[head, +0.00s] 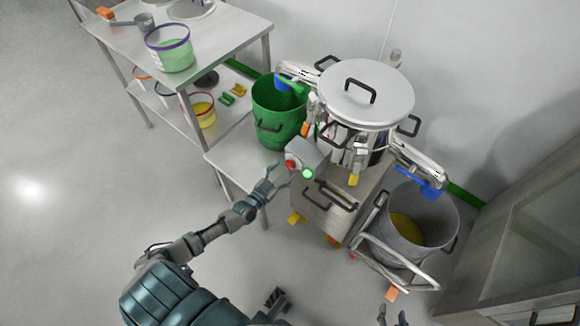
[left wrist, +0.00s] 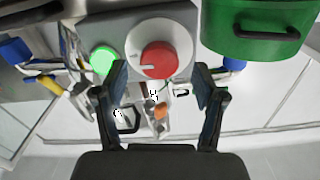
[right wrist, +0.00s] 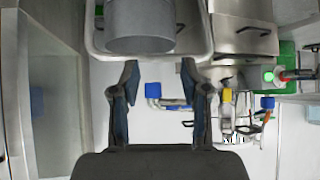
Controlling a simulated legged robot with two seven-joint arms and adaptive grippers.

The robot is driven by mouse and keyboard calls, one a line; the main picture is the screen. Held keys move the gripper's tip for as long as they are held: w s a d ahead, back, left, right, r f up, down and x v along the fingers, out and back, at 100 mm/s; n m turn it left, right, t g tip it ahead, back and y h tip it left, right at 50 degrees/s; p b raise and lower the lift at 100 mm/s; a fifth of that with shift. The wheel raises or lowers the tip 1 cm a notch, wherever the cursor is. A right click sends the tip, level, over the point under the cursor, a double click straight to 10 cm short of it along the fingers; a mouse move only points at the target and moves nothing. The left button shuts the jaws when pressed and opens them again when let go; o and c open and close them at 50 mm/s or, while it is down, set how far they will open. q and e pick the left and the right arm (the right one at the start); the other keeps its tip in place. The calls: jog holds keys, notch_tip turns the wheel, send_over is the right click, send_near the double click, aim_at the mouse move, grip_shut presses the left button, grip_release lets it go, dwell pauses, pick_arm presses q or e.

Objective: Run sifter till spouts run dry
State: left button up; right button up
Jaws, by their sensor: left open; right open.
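The sifter (head: 365,95) is a round steel drum with a flat handled lid on a steel cabinet. Its control box carries a red knob (head: 292,165) and a lit green button (head: 308,173); both also show in the left wrist view, as the red knob (left wrist: 158,60) and green button (left wrist: 103,61). One spout points into a green bucket (head: 277,115), the other, blue-tipped (head: 432,190), over a grey bucket (head: 408,228) with yellow material inside. My left gripper (head: 272,178) is open close to the red knob. My right gripper (head: 393,315) is open and empty at the bottom edge, apart from everything.
A steel table (head: 225,30) at upper left holds a purple-rimmed tub (head: 170,48) and a scoop (head: 135,22). Its lower shelf holds a yellow-filled tub (head: 200,110). A glass-fronted cabinet (head: 540,235) stands at right. The grey bucket sits on a cart (head: 395,280). Floor at left is clear.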

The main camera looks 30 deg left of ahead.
aim_at(288, 167)
pick_arm(q)
jog(key=shift+w+d, duration=0.1)
jog(key=shift+w, duration=1.4)
pick_arm(e)
jog(key=shift+w+a+r+t+y, duration=0.15)
jog(key=shift+w+a+r+t, duration=0.1)
jog(key=shift+w+r+t, duration=0.2)
jog(key=shift+w+a+r+t+y, duration=0.2)
jog(key=shift+w+r+t, duration=0.15)
jog(key=shift+w, duration=0.2)
pick_arm(q)
jog(key=c, duration=1.1)
jog(key=shift+c, duration=0.2)
